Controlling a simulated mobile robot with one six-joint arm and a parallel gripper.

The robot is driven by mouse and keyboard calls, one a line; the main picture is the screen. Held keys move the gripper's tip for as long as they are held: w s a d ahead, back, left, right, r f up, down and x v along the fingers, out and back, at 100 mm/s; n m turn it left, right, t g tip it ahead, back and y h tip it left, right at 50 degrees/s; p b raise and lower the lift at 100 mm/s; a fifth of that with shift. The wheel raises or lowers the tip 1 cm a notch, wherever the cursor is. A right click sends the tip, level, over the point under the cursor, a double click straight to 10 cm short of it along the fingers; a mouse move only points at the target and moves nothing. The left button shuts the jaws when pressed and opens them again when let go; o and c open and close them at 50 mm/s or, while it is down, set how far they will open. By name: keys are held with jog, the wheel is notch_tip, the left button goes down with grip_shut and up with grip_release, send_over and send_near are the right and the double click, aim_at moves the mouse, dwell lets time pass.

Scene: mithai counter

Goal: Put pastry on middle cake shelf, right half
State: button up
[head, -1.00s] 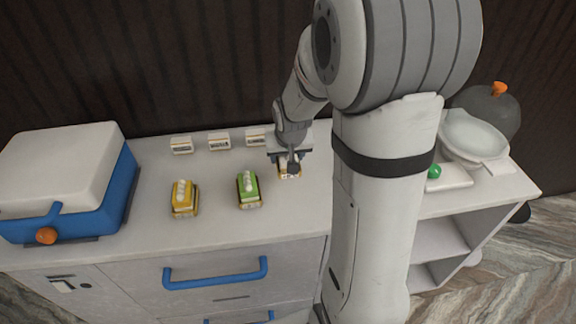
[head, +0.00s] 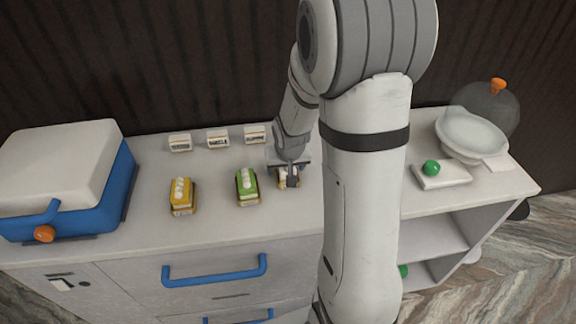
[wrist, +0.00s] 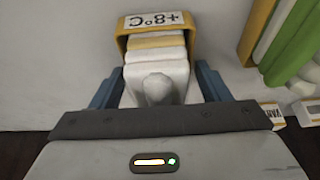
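A white-and-cream layered pastry (wrist: 157,75) stands in a yellow-edged holder with a "+8°C" tag in the wrist view. In the head view this pastry (head: 289,178) is mostly hidden under my gripper (head: 290,165). My gripper is low over the counter, its blue fingers (wrist: 160,85) on either side of the pastry. A gap shows beside it, so the fingers look open. A yellow pastry (head: 182,194) and a green pastry (head: 247,185) stand to the left. An open shelf unit (head: 440,238) is at the right end of the counter, partly hidden by my arm.
A blue and white cooler box (head: 70,180) stands at the far left. Small label cards (head: 217,139) line the back. At right are a white board (head: 455,178) with a green ball (head: 431,168), a white dish (head: 472,132) and a dark dome (head: 488,105).

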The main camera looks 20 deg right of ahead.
jog(key=shift+o, duration=0.7)
